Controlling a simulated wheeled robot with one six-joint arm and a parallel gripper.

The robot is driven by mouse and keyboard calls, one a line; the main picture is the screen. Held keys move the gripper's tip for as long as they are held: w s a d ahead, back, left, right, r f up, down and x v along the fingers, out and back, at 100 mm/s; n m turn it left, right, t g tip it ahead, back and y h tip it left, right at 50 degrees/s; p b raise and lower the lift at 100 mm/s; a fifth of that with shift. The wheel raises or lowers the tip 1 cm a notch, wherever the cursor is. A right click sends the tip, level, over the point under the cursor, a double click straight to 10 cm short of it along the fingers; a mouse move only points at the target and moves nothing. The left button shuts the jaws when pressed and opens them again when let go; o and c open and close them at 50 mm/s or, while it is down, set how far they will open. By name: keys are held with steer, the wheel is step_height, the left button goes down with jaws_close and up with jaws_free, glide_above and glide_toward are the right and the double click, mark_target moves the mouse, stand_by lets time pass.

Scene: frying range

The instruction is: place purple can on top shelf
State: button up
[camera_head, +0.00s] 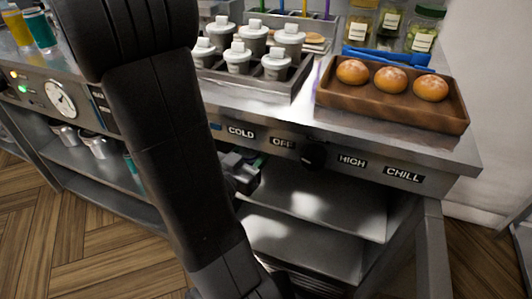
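I see no purple can in this view; my arm covers much of the middle left. My gripper (243,172) shows just right of my arm, below the counter's front edge and at the opening over the upper shelf. It is small and dark, so I cannot tell whether it is open or shut, or whether it holds anything. A small green patch shows beside it. The upper shelf (330,212) under the counter is bare metal where it shows. A lower shelf (300,247) lies beneath it; its left part is hidden by my arm.
A wooden tray (390,107) with three buns stands on the counter's right, with blue tongs (385,58) behind it. Lidded containers (240,55) stand in a rack, jars (425,28) at the back. Metal pots (92,142) sit on the left shelf. A dark knob (314,155) juts from the front.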

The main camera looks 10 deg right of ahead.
steer(key=w+a+x, duration=0.1)
steer(key=x, duration=0.6)
steer(key=f+b, duration=0.1)
steer(key=f, duration=0.1)
steer(key=f+b, duration=0.4)
steer(key=f, duration=0.1)
steer(key=shift+w+d, duration=0.25)
steer(key=shift+d, duration=0.05)
steer(key=shift+w+f, duration=0.1)
steer(key=shift+w, duration=0.05)
steer(key=shift+d, duration=0.1)
steer(key=shift+b, duration=0.3)
steer(key=o, duration=1.3)
steer(key=shift+c, duration=0.2)
